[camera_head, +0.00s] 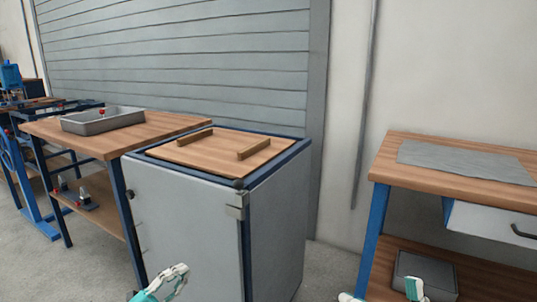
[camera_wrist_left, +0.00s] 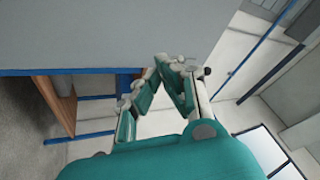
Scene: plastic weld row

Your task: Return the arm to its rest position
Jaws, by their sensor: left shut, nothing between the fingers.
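My left gripper (camera_head: 180,274), white and teal, shows at the bottom of the head view, in front of the grey cabinet (camera_head: 185,225). Its fingers meet at the tips with nothing between them. In the left wrist view the left gripper (camera_wrist_left: 176,62) shows its two fingers closed together in a peak, with a large grey surface behind. My right gripper (camera_head: 380,296) is cut off by the bottom edge of the head view. Its two fingertips show wide apart, with no object between them. Most of both arms is out of view.
The cabinet has a wooden top with two wooden bars (camera_head: 254,149). A wooden bench (camera_head: 165,125) with a grey tray (camera_head: 103,119) stands left. Another bench (camera_head: 450,187) with a grey mat (camera_head: 465,161) and a lower bin (camera_head: 424,272) stands right. Floor (camera_head: 328,262) shows between.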

